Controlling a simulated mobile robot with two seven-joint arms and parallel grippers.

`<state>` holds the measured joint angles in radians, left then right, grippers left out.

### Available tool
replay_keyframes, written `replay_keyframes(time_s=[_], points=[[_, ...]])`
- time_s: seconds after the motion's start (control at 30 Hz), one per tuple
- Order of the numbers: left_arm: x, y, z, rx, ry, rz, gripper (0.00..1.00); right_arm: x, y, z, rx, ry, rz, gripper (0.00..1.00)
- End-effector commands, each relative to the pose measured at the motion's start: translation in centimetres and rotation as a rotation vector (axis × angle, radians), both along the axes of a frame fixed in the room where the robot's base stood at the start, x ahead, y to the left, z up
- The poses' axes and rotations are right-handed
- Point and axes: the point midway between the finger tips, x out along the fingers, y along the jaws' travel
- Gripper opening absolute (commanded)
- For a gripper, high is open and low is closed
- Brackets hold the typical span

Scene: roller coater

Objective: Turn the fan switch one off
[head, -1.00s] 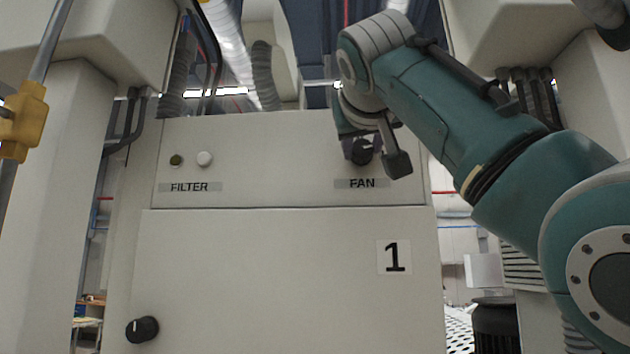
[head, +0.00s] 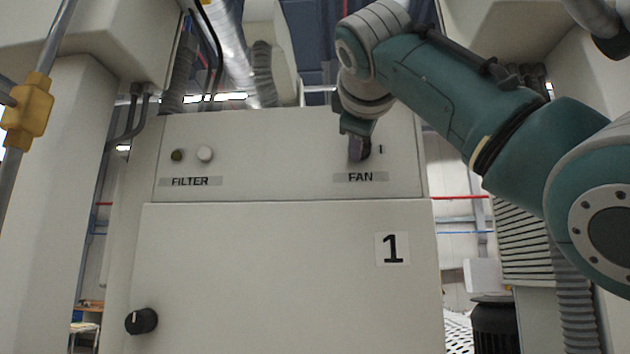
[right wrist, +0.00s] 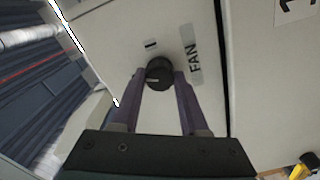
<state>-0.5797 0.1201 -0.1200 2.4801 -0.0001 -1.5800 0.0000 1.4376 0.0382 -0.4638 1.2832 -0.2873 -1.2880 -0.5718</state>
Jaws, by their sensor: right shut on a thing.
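The fan switch is a round black knob (head: 364,150) on the upper panel, above the FAN label (head: 361,177). A short "I" mark shows to the right of the knob. My right gripper (head: 358,150) reaches it from above and partly covers it. In the right wrist view, the two purple fingers (right wrist: 160,88) stand on either side of the black knob (right wrist: 159,72) and are shut on it. The knob's pointer line cannot be made out. My left gripper is not in view.
Another black knob (head: 141,321) is at the lower left of the door marked 1 (head: 392,249). A yellow clamp (head: 28,112) on a pole stands at the left.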

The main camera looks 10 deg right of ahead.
Motion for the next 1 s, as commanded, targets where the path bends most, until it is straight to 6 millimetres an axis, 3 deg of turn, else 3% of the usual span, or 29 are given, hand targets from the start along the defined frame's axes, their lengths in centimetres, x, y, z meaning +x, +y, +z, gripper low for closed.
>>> replay_keyframes(time_s=[0.5,1.0], points=[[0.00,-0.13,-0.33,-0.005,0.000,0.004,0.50,-0.03,0.10,0.10,-0.352,0.098,0.002,0.00],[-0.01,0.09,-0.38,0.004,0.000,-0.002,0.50,-0.02,0.14,0.07,-0.434,0.122,0.003,0.00]])
